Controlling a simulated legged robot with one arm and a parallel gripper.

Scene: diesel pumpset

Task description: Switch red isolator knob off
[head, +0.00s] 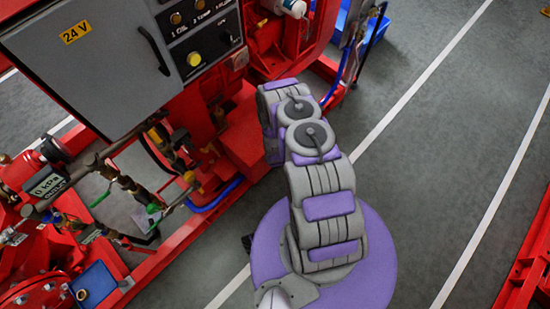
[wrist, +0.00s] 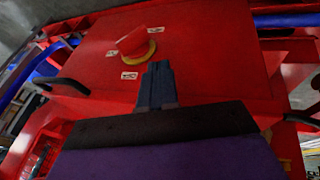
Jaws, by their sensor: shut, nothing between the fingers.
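The red isolator knob (wrist: 133,43) sits on a yellow ring on the face of a red box (wrist: 215,55) in the wrist view. In the head view my arm reaches up towards the red machinery, and neither the knob nor the gripper tips can be made out.
A grey 24 V control cabinet (head: 90,60) with a black handle stands at upper left in the head view. Pipes and a pressure gauge label (head: 47,186) are below it. Dark handles (wrist: 65,86) flank the red box. Grey floor (head: 440,130) at right is clear.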

